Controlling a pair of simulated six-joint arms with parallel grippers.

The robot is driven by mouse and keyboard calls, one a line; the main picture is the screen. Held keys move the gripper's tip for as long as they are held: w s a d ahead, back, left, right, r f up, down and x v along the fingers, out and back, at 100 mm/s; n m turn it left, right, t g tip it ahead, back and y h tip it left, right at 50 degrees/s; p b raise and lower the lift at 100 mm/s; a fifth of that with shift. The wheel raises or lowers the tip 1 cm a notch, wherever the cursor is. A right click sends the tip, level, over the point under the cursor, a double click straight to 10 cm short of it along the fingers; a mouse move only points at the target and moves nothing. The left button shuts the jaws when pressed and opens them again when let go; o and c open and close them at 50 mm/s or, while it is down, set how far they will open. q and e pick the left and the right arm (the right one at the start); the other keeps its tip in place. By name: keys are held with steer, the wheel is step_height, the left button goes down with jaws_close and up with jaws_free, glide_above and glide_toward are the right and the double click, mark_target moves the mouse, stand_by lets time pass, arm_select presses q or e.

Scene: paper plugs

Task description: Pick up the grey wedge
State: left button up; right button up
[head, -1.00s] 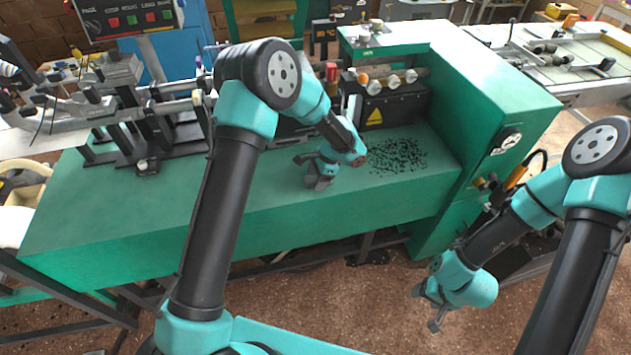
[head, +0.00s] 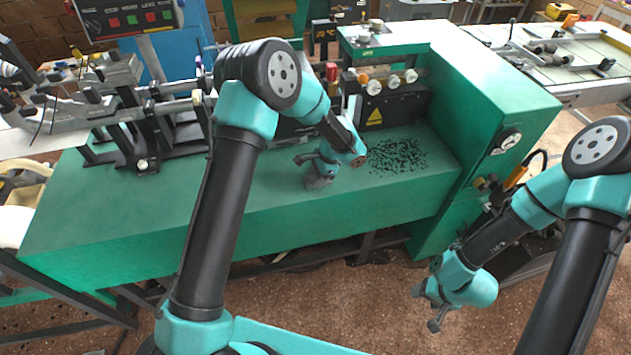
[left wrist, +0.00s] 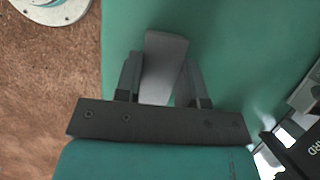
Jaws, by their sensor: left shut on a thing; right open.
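The grey wedge (left wrist: 162,62) shows in the left wrist view between the two fingers of my left gripper (left wrist: 160,85), over the green machine top. The gripper is shut on it, and the wedge's far end sticks out past the fingertips. In the head view my left gripper (head: 311,170) is low at the green surface, and the wedge there is a small grey shape (head: 318,181) partly hidden by the gripper. I cannot tell whether the wedge touches the surface. My right gripper (head: 433,310) is open and empty, over the floor at the right.
The green machine top (head: 250,190) is clear to the left and front. A patch of black bits (head: 397,156) lies right of my left gripper. Black rails and brackets (head: 135,130) stand at the left. A green cabinet (head: 490,90) rises at the right.

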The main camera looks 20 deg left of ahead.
mark_target(312, 180)
arm_select(q)
steer(key=shift+r, duration=0.1)
steer(key=shift+c, duration=0.3)
steer(key=shift+r, duration=0.55)
steer(key=shift+s+d+r, duration=0.1)
steer(key=shift+s+r, duration=0.1)
steer(key=shift+r, duration=0.4)
steer(key=shift+s+r, duration=0.15)
steer(key=shift+r, duration=0.4)
steer(key=s+d+r, duration=0.1)
steer(key=s+d, duration=0.3)
steer(key=s, duration=1)
steer(key=shift+s+r, duration=0.2)
steer(key=shift+s, duration=0.2)
